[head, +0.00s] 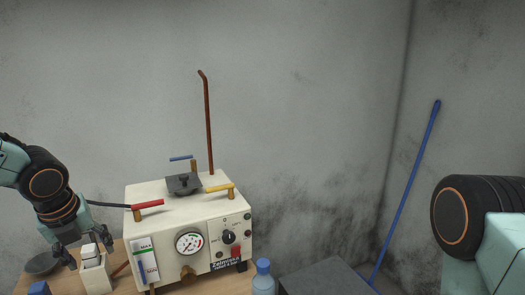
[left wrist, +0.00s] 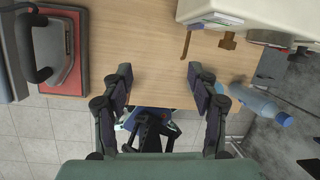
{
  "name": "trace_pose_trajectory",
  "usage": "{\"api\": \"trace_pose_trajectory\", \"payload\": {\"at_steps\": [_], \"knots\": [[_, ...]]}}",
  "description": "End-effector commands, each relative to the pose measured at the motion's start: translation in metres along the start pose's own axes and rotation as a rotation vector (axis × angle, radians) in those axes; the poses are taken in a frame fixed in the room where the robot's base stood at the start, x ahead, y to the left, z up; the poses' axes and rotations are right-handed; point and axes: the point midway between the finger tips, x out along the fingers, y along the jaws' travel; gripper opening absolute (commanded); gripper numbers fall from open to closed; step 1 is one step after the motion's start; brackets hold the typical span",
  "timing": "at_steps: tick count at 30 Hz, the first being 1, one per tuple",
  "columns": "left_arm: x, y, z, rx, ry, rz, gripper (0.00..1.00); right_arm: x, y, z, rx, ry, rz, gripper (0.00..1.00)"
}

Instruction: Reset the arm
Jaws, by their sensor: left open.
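My left gripper (head: 89,255) hangs at the lower left in the head view, above the wooden table's left part and left of the white machine (head: 170,235). A white block-like object (head: 95,275) shows right by its fingers; I cannot tell from this view whether they touch. In the left wrist view the left gripper (left wrist: 160,70) has its fingers wide apart with nothing held between them, over the table's edge. Part of my right arm (head: 475,225) enters at the right in the head view; its gripper is out of the frame.
The machine carries red, blue and yellow handles and a gauge (head: 189,243). A blue-capped bottle (head: 263,280) stands beside it. A dark grey box (head: 325,279) is farther right. A blue pole (head: 405,190) leans in the corner. A red pad (left wrist: 69,80) lies on the wooden table (left wrist: 150,40).

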Motion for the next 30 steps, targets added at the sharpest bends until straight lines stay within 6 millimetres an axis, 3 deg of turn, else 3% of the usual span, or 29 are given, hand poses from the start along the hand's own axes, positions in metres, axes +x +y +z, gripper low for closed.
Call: {"api": "trace_pose_trajectory", "payload": {"at_steps": [8, 14, 21, 24, 30], "knots": [[0.059, -0.022, -0.089, -0.398, 0.175, -0.018, 0.6, 0.0, 0.0, 0.0, 0.0, 0.001, 0.0, 0.0], [0.11, -0.023, -0.189, -0.919, 0.319, 0.064, 0.6, 0.0, 0.0, 0.0, 0.0, 0.0, 0.0, 0.0], [0.151, 0.011, -0.297, -1.606, 0.326, 0.255, 0.6, 0.0, 0.0, 0.0, 0.0, 0.001, 0.0, 0.0], [0.16, 0.033, -0.331, -1.858, 0.265, 0.325, 0.6, 0.0, 0.0, 0.0, 0.0, 0.001, 0.0, 0.0], [0.166, 0.075, -0.375, -2.228, 0.103, 0.399, 0.6, 0.0, 0.0, 0.0, 0.0, 0.0, 0.0, 0.0]]}}
